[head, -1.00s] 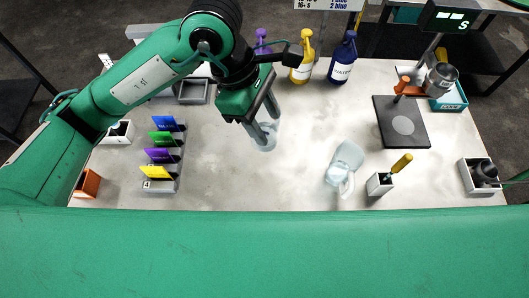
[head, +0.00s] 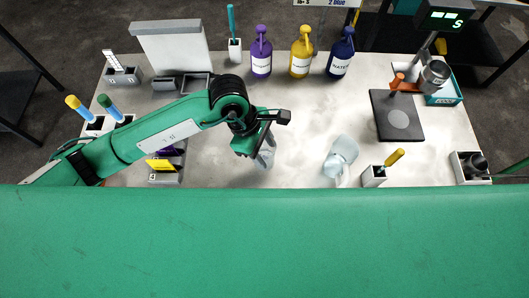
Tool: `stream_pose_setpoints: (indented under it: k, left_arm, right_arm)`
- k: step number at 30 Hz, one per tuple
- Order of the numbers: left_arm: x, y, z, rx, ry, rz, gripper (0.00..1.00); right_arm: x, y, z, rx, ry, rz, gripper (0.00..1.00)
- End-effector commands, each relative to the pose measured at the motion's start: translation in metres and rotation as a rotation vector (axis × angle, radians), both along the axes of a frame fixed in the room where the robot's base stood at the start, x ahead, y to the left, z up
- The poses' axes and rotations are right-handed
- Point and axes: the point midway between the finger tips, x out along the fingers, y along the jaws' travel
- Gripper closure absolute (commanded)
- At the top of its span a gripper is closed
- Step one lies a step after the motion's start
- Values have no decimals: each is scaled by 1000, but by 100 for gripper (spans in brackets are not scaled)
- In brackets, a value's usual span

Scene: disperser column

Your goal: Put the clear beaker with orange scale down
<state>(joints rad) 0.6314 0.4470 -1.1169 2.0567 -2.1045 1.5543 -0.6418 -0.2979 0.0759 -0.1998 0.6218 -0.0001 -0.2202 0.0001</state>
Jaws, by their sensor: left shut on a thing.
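My left gripper (head: 263,153) is above the middle-left of the table, fingers pointing down, shut on a small clear beaker (head: 266,160). The beaker is partly hidden by the fingers, and its orange scale cannot be made out. It is low over the table or touching it; I cannot tell which. My right gripper is not in view.
A clear jug (head: 341,152) stands to the right, near a white holder (head: 373,177) with a yellow-handled tool. Purple (head: 261,55), yellow (head: 301,55) and blue (head: 341,55) bottles line the back. A dark stirrer plate (head: 398,117) is at right. Table between beaker and jug is clear.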

Motion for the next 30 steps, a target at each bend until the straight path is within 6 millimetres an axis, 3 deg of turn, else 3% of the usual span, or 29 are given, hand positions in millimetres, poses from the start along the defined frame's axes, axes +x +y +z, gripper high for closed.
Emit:
stream_pose_setpoints:
  k: [10,21,22,25,30]
  left_arm:
    - [-1,0,-40,0,3,1,80]
    - [0,0,-46,-1,0,0,80]
    - [0,0,-46,0,0,0,50]
    - [0,0,-45,0,0,0,30]
    - [0,0,-45,0,0,0,30]
  right_arm:
    - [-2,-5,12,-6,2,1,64]
    - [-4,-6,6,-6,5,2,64]
    - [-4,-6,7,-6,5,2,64]
    - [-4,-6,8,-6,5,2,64]
    - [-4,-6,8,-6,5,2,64]
